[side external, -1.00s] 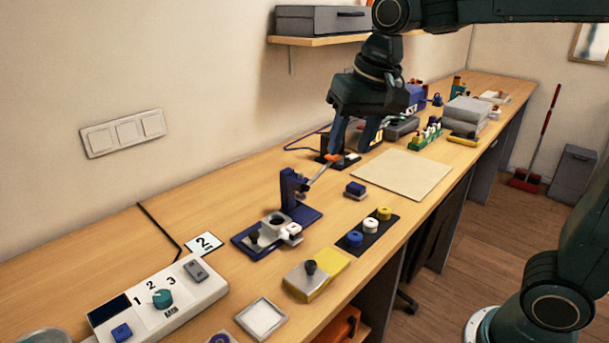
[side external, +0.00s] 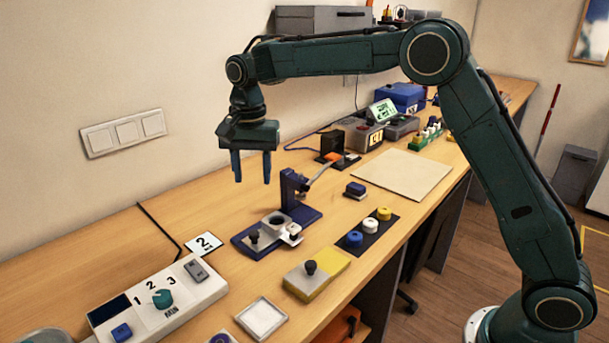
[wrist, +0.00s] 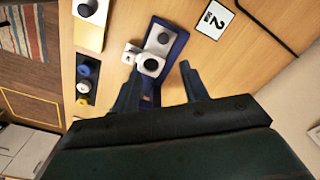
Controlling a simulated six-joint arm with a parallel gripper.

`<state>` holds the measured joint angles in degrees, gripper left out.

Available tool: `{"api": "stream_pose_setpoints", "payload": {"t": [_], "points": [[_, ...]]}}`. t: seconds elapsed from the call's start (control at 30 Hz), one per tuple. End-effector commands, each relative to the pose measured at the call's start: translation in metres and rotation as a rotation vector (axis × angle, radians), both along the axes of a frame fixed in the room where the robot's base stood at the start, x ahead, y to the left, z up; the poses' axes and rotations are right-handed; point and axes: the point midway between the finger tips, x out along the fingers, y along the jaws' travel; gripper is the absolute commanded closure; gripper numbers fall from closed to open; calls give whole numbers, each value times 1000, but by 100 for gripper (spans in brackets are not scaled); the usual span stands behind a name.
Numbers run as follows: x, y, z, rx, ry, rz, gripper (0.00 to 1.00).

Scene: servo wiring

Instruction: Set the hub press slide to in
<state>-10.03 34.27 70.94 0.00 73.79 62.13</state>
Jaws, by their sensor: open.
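The hub press has a dark blue upright (side external: 291,190) on a blue base, with a lever rising toward the back right, tipped with orange. Its grey slide (side external: 266,230), with a black knob and a round cup, sits on the base in front of the upright, toward the left. A small white piece (side external: 292,230) is beside the cup. In the wrist view the slide (wrist: 151,54) shows above the fingers, and the upright is partly hidden. My gripper (side external: 252,181) is open, empty and pointing down, above and behind the press, apart from it.
A card marked 2 (side external: 204,244) and a control box with a teal dial (side external: 160,305) lie to the left. A strip with blue, white and yellow spools (side external: 367,230) and a yellow-grey block with a black knob (side external: 316,277) are in front. A beige mat (side external: 405,172) lies right.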

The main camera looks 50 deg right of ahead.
Motion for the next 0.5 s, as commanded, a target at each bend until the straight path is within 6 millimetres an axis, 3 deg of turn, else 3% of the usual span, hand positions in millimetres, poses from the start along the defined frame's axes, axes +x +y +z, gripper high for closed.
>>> {"api": "stream_pose_setpoints", "payload": {"t": [0.1, 0.5], "points": [[7, 4, -10, -2, 15, -24, 56], [10, 5, -16, -4, 18, -34, 56]]}}
